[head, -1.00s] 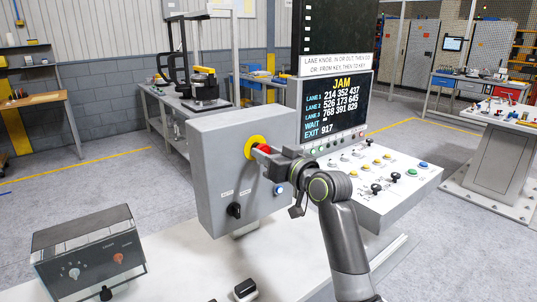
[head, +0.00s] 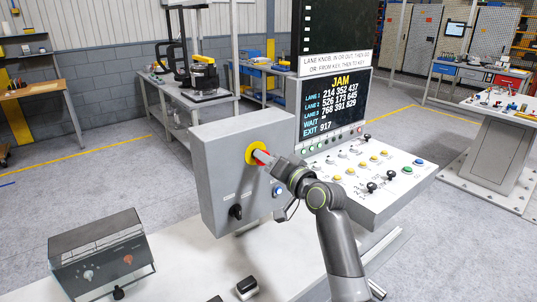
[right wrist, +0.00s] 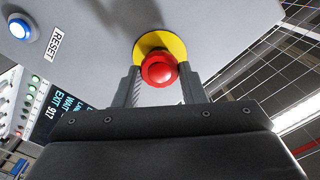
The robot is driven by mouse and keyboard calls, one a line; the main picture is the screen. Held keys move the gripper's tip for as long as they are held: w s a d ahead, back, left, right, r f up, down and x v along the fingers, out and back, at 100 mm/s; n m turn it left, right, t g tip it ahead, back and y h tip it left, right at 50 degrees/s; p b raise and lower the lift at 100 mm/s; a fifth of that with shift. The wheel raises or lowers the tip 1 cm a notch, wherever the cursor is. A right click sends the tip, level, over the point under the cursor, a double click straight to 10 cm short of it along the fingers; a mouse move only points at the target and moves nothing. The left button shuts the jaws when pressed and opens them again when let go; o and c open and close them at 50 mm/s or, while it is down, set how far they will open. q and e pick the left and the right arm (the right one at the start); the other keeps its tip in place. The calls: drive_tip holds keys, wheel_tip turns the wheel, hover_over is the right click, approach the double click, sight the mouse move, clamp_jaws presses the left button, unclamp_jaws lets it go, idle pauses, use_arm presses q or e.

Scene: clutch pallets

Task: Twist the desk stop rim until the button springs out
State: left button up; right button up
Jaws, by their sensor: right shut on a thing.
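The red stop button (head: 261,156) sticks out of a yellow ring (head: 251,158) on the front of a grey box (head: 222,160). In the right wrist view the round red button (right wrist: 158,70) stands before its yellow ring (right wrist: 148,43). My right gripper (head: 268,159) is at the button, its fingers shut on the button's rim from both sides. In the head view the fingers hide part of the button. Whether the button is pressed in or out I cannot tell. My left gripper is not in view.
The box also carries a black knob (head: 236,212) and a lit blue button (head: 278,190), labelled RESET in the right wrist view. A sloped console (head: 398,192) with several knobs stands right, below a screen (head: 337,104) reading JAM. A control unit (head: 100,250) sits lower left.

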drive_tip(key=shift+m, duration=0.4)
drive_tip(key=o, duration=1)
drive_tip(key=b+v, duration=0.3)
drive_tip(key=v, duration=1.4)
drive_tip(key=shift+s+d, duration=0.15)
